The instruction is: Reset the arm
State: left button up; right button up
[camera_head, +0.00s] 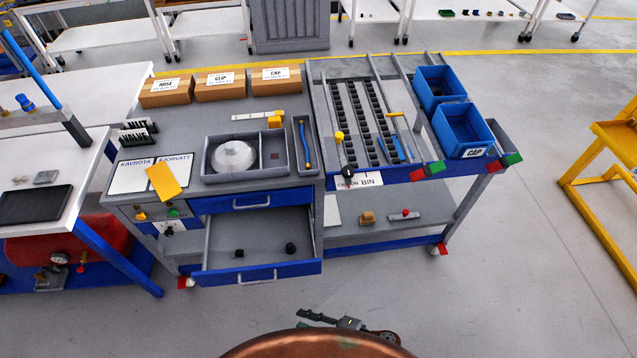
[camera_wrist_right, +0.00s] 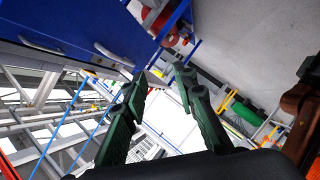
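My right gripper (camera_head: 316,318) shows low in the head view, in front of the workbench and apart from it. In the right wrist view its two dark green fingers (camera_wrist_right: 160,80) stand apart with nothing between them. My left gripper is outside both views. The grey and blue workbench (camera_head: 190,122) stands ahead, with its lower drawer (camera_head: 262,262) pulled out. Two small black parts (camera_head: 290,248) lie in that drawer.
A tray with a silver disc (camera_head: 234,156) sits on the bench top. Cardboard boxes (camera_head: 220,86) stand behind it. Blue bins (camera_head: 465,130) are at the right. A yellow frame (camera_head: 606,165) stands far right. The floor (camera_head: 510,270) at lower right is clear.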

jog(key=w+d+f+m+t+h, duration=0.2)
jog(key=w+d+f+m+h, duration=0.25)
jog(key=d+f, duration=0.45)
jog(key=w+d+f+m+t+h, duration=0.1)
jog(key=w+d+f+m+h, duration=0.3)
jog(key=d+f, duration=0.5)
jog(key=s+d+f+m+h, duration=0.1)
jog(key=s+d+f+m, duration=0.35)
jog(key=d+f, duration=0.35)
jog(key=s+d+f+m+g+h, duration=0.25)
jog(key=s+d+f, duration=0.3)
jog(key=s, duration=0.35)
jog(key=s+d+f+m+g+h, duration=0.1)
jog(key=s+d+f+m+g, duration=0.15)
jog(key=s+d+f, duration=0.4)
jog(key=s+f+m+g, duration=0.1)
jog(key=s+f+m, duration=0.1)
jog(key=s, duration=0.9)
jog(key=s+f+m+g+h, duration=0.1)
jog(key=s+f+m+g, duration=0.1)
jog(key=s, duration=0.9)
jog(key=shift+f+m, duration=0.3)
jog(key=shift+f, duration=0.15)
